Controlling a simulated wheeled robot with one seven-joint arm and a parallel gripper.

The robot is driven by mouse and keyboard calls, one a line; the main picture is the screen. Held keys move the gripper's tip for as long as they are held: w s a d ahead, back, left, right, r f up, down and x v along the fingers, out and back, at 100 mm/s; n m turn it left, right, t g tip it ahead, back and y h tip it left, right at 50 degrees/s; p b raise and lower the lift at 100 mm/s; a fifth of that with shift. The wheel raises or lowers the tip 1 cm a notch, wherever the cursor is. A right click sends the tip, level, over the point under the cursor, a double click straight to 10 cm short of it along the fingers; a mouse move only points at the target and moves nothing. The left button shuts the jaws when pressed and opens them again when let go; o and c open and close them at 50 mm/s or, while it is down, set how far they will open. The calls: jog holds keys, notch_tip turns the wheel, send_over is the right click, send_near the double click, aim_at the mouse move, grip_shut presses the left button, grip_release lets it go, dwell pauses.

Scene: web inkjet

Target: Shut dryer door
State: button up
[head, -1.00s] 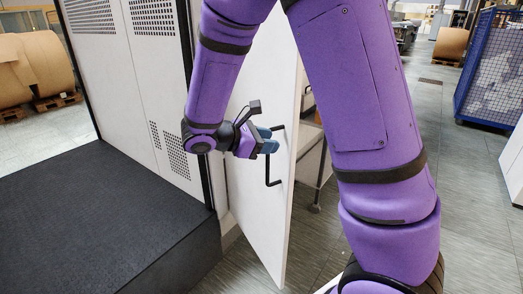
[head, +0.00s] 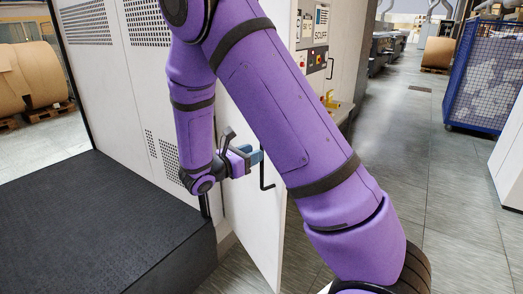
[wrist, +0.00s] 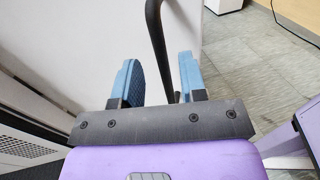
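The dryer door (head: 248,205) is a tall white panel standing out from the white cabinet, partly hidden behind my purple arm in the head view. It also fills the upper left of the wrist view (wrist: 80,45). A black bar handle (head: 263,174) is on the door. My gripper (head: 257,157) is at the door face by the handle. In the wrist view, the two blue fingers (wrist: 158,80) stand apart, and the black handle (wrist: 157,35) passes through the gap between them. Whether either finger touches it is unclear.
The white cabinet (head: 125,85) has vent slots and a dark platform (head: 95,225) in front. A control panel (head: 313,38) and yellow fitting (head: 330,101) are beyond my arm. A blue mesh cage (head: 490,80) stands right. The grey floor (head: 430,190) on the right is clear.

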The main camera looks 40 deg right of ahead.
jog(key=d, duration=0.4)
jog(key=shift+w+d, duration=0.1)
jog(key=shift+w, duration=0.1)
grip_shut()
